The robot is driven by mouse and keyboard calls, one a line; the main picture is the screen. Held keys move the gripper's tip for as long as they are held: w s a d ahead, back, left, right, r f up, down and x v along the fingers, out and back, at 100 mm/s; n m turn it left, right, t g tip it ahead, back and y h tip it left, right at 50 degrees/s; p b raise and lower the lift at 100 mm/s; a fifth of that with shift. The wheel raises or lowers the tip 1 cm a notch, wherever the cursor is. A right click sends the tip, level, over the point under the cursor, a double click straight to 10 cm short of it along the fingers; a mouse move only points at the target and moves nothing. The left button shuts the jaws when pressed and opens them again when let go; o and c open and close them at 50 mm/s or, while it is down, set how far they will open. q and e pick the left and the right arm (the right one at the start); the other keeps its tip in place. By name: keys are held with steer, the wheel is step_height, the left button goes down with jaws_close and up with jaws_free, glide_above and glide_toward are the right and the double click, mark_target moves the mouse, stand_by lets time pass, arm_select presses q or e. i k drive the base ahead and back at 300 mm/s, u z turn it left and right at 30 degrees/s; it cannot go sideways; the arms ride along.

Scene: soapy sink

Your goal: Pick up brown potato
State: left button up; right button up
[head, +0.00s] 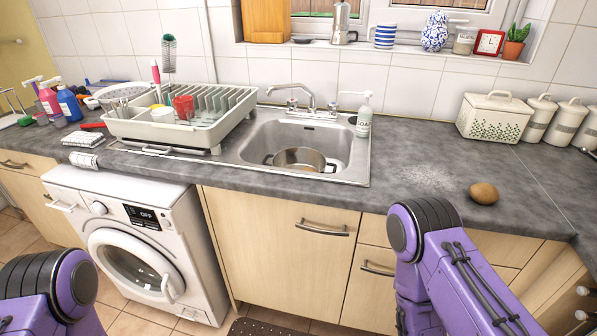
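The brown potato (484,193) lies on the grey countertop (400,150) right of the sink, near the front edge. Nothing touches it. My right arm comes up from the bottom, below and left of the potato, and only its purple links show. My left arm shows as a purple link at the bottom left corner. Neither gripper is in the picture.
A steel sink (357,163) holds a metal pot (299,159). A white dish rack (157,129) stands left of it, and a soap bottle (364,117) behind. A white bread bin (495,118) stands behind the potato. The counter around the potato is clear.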

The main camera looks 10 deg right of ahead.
mark_target(481, 193)
steer(key=z, duration=1.85)
